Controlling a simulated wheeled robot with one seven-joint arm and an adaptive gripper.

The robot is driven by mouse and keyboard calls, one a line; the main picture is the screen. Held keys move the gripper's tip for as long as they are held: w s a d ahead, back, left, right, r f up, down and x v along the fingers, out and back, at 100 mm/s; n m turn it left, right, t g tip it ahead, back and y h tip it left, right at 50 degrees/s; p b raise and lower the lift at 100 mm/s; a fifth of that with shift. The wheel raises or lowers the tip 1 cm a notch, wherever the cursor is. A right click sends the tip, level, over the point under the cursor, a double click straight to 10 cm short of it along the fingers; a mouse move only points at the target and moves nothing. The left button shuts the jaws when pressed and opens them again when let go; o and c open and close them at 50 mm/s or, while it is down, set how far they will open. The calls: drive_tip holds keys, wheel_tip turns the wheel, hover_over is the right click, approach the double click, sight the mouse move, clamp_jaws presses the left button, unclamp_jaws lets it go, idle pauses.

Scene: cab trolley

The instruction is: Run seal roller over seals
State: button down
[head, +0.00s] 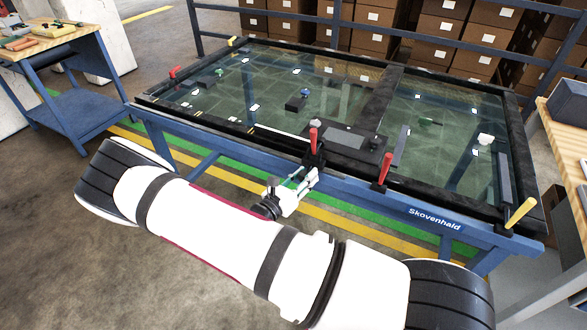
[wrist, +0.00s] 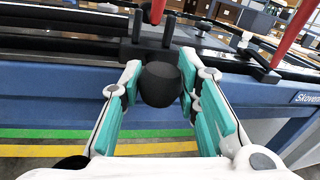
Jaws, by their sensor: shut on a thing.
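My gripper (head: 305,178) is at the near long side of the blue trolley (head: 408,209), by a red-handled clamp (head: 314,137). In the wrist view its teal-padded fingers (wrist: 162,70) are closed around a rounded black knob (wrist: 160,86). I cannot tell whether this knob is the seal roller's handle; the roller itself is not clearly seen. Two black posts (wrist: 138,27) stand just beyond the knob. A large glass pane (head: 330,95) lies on the trolley, with black seals (head: 517,150) along its edges. The near seal is partly hidden behind the clamps and gripper.
Another red handle (head: 384,168) and a yellow handle (head: 520,212) rise from the near edge. Several small objects lie on the glass, including a black block (head: 296,103). A wooden bench (head: 570,135) stands at right, a tool table (head: 75,35) at left. Cardboard boxes fill the back.

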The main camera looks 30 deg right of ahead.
drive_tip(key=shift+s+d+f, duration=0.1)
drive_tip(key=shift+s+d, duration=0.05)
drive_tip(key=shift+s, duration=0.1)
drive_tip(key=c, duration=1.2)
unclamp_jaws()
drive_tip(key=v, duration=1.2)
